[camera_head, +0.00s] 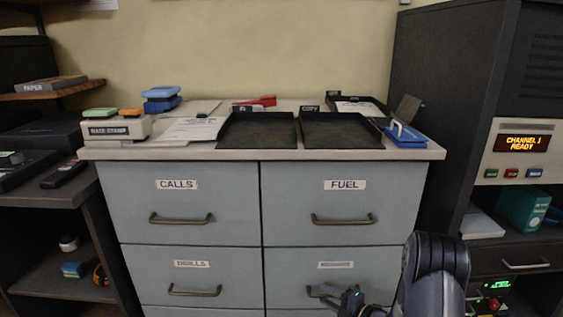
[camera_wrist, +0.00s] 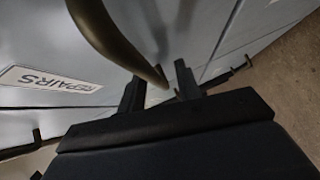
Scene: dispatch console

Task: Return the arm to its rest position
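My gripper (camera_head: 350,298) is low in the head view, at the right part of the handle (camera_head: 322,291) of the lower right drawer (camera_head: 290,272). In the wrist view my gripper (camera_wrist: 158,80) has its two dark fingers apart. The curved brass handle (camera_wrist: 113,42) runs close to the fingers, and its end shows between them. I cannot tell whether they touch it. A label reading REPAIRS (camera_wrist: 50,80) is on the drawer front at left. The drawer looks closed.
The cabinet top (camera_head: 430,150) holds black trays (camera_head: 340,132), papers and a date stamp box (camera_head: 117,128). The other drawers, labelled CALLS, FUEL and DRILLS, look closed. A dark console (camera_head: 450,90) stands close on the right, a shelf unit (camera_head: 50,195) on the left.

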